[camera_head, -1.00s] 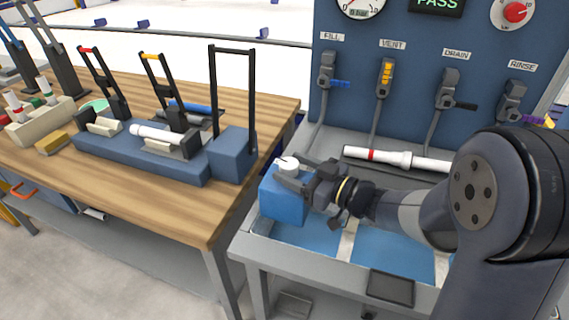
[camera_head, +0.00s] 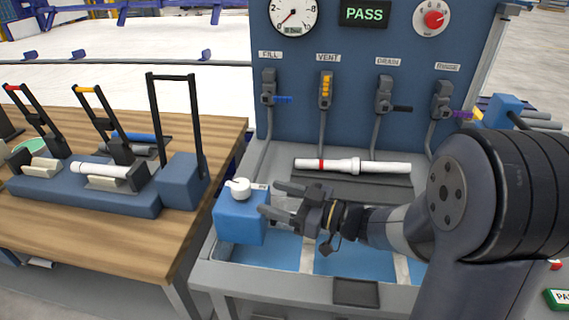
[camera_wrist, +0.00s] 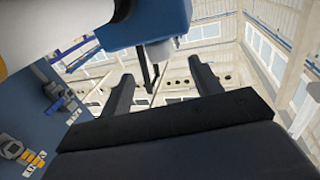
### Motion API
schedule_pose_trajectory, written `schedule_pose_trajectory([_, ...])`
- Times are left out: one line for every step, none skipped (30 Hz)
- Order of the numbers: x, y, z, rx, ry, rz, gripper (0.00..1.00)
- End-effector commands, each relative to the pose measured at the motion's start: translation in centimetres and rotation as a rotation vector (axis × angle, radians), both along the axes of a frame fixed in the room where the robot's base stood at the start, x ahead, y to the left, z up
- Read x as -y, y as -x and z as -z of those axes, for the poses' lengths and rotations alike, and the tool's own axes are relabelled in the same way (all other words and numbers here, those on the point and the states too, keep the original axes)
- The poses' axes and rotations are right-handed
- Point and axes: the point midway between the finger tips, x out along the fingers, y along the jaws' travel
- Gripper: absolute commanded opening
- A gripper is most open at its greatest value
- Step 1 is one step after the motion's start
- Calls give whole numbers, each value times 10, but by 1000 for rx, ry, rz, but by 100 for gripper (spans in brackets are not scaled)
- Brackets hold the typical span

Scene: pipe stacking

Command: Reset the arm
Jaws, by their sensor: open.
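My gripper (camera_head: 270,199) is open and empty, with its fingers pointing left over the test bench. Its fingertips are close to the right side of the blue block (camera_head: 241,219) with the white knob (camera_head: 238,187) on top; I cannot tell whether they touch it. The wrist view shows both dark fingers of my gripper (camera_wrist: 163,82) spread apart with nothing between them.
A white pipe (camera_head: 384,168) with a red band lies on the bench behind my arm. The blue panel (camera_head: 350,95) with gauges and valves rises behind it. The wooden table (camera_head: 100,235) with a blue clamp fixture (camera_head: 90,192) stands at left.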

Motion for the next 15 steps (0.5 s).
schedule_pose_trajectory([-3,-1,0,0,0,-2,60])
schedule_pose_trajectory([-6,-1,0,0,1,-3,60])
schedule_pose_trajectory([-10,-2,0,0,0,-4,60])
schedule_pose_trajectory([-13,-3,0,0,0,-4,60])
schedule_pose_trajectory([-17,-5,1,-1,0,-5,60])
schedule_pose_trajectory([-22,-6,1,0,1,-5,60])
schedule_pose_trajectory([-27,-8,1,0,0,-5,60])
schedule_pose_trajectory([-32,-9,1,0,0,-6,60])
schedule_pose_trajectory([-39,-12,1,0,1,-6,60])
schedule_pose_trajectory([-44,-13,0,0,0,-6,60])
schedule_pose_trajectory([-49,-15,0,1,0,-6,60])
schedule_pose_trajectory([-55,-17,1,0,1,-5,60])
schedule_pose_trajectory([-60,-19,1,-1,0,-5,60])
schedule_pose_trajectory([-65,-21,1,0,1,-6,60])
schedule_pose_trajectory([-71,-23,1,0,0,-4,60])
